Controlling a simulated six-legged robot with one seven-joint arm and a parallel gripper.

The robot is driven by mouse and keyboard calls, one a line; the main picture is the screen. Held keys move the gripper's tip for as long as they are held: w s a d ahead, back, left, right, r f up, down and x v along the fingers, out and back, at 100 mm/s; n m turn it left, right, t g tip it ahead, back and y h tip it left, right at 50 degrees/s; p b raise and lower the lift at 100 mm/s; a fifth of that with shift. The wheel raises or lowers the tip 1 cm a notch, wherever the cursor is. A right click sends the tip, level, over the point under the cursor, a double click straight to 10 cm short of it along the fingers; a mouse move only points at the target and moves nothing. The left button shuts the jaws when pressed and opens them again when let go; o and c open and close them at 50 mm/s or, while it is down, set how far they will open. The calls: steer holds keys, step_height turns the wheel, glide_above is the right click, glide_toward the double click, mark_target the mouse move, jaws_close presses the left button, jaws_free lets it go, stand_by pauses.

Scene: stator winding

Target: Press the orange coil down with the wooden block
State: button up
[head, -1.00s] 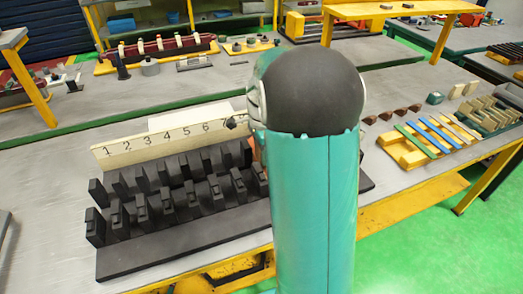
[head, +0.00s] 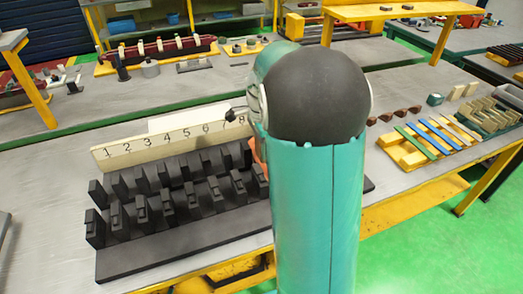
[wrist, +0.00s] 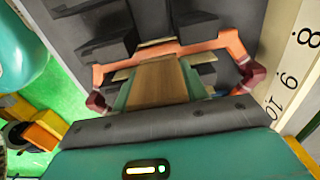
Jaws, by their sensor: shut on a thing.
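My gripper (wrist: 158,88) is shut on the wooden block (wrist: 160,72) in the wrist view. The orange coil (wrist: 190,46) frames the block, with one long side beyond its far end and dark red ends (wrist: 253,75) at both sides. The coil lies at the dark slotted stator (wrist: 170,15); I cannot tell whether the block touches it or how deep it sits. In the head view my arm hides the gripper and block. Only an orange sliver of the coil (head: 258,157) shows beside my arm, near the right end of the black stator teeth (head: 165,205).
A cream numbered board (head: 170,145) stands behind the stator. To the right, a yellow rack (head: 405,155) holds coloured strips, with several small brown pieces (head: 395,114) behind it. The tabletop (head: 40,170) left of the stator is clear.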

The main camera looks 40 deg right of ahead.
steer(key=shift+r, duration=4.15)
